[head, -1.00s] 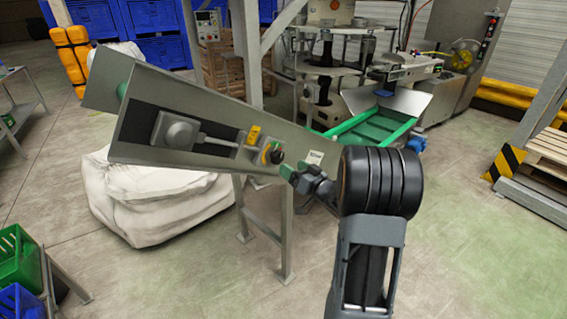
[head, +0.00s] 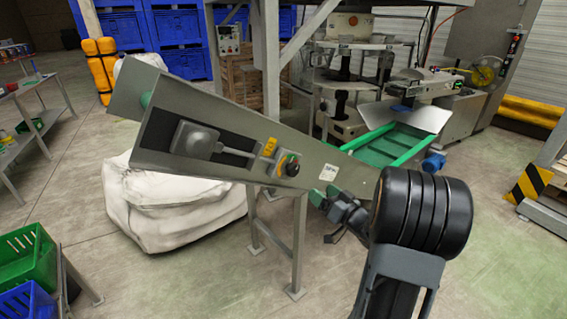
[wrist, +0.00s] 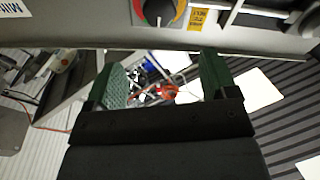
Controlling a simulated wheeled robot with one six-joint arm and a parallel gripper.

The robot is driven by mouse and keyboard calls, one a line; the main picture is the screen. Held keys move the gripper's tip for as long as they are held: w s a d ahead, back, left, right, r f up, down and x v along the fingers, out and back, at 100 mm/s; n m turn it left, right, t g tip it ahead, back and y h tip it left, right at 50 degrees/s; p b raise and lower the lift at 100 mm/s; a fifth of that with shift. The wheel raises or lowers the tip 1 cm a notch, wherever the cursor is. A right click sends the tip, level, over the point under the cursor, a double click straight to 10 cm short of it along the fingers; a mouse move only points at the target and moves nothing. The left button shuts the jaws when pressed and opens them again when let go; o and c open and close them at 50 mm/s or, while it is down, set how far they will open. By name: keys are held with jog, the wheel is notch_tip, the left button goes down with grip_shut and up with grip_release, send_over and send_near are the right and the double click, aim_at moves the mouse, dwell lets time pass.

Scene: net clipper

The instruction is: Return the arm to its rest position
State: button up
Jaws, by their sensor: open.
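My gripper (head: 325,195) is in front of the lower right part of a grey metal control panel (head: 228,152). In the wrist view my gripper (wrist: 160,85) shows two green-padded fingers spread apart with nothing between them. The panel carries a rotary knob (head: 288,165) with a coloured dial, and a yellow label (head: 270,147). The knob also shows at the top of the wrist view (wrist: 160,12), beyond the fingertips and apart from them. My arm rises from the lower right of the head view.
A white bulk bag (head: 170,205) stands below the panel. A green conveyor (head: 395,145) and machinery lie behind. Green (head: 28,258) and blue (head: 28,300) crates are at lower left. A yellow-black striped post (head: 530,183) stands at right. Floor between is open.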

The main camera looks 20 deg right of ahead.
jog(key=s+d+f+m+g+h+p, duration=0.1)
jog(key=s+d+f+m+g+h, duration=0.3)
jog(key=d+f+g+h, duration=0.5)
jog(key=s+a+r+n+g+y+p, duration=0.1)
jog(key=s+a+r, duration=0.3)
jog(key=a, duration=0.4)
jog(key=s+a+r+n+g+y+p, duration=0.1)
jog(key=s+a+r, duration=0.3)
jog(key=a, duration=0.5)
jog(key=s+a+r+n+g+y+p, duration=0.1)
jog(key=s+a+r+n+g+p, duration=0.1)
jog(key=s+a+r, duration=0.3)
jog(key=a+r+g+p, duration=0.1)
jog(key=a, duration=0.2)
jog(key=shift+a+r+g, duration=0.25)
jog(key=shift+g, duration=0.05)
jog(key=shift+a, duration=0.25)
jog(key=shift+c, duration=0.3)
